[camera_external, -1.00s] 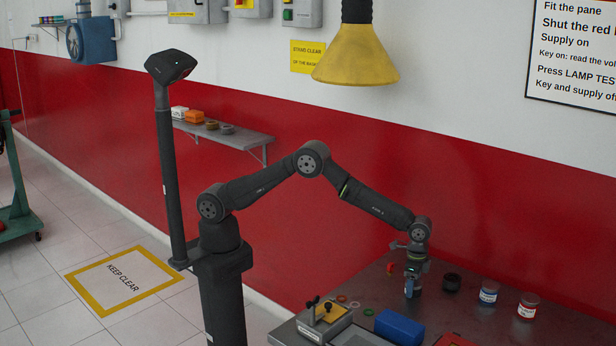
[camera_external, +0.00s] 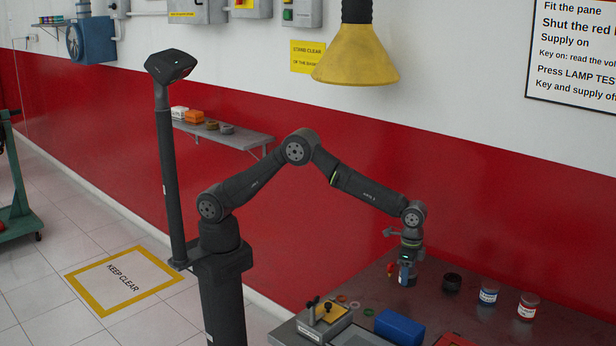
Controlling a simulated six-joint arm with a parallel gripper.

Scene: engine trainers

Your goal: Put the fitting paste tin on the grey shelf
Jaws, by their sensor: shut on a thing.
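The tin's label cannot be read. A blue-labelled jar (camera_external: 488,294) and a red-labelled jar (camera_external: 527,307) stand upright on the bench to the right of my gripper. The grey shelf (camera_external: 250,143) is on the red wall, up and to the left of my gripper, and has free room at its right end.
White and orange boxes (camera_external: 194,117) and two dark rolls (camera_external: 219,127) sit on the shelf's left and middle. A black ring (camera_external: 452,283), a blue block (camera_external: 399,327) and a key-switch box (camera_external: 324,316) are on the bench.

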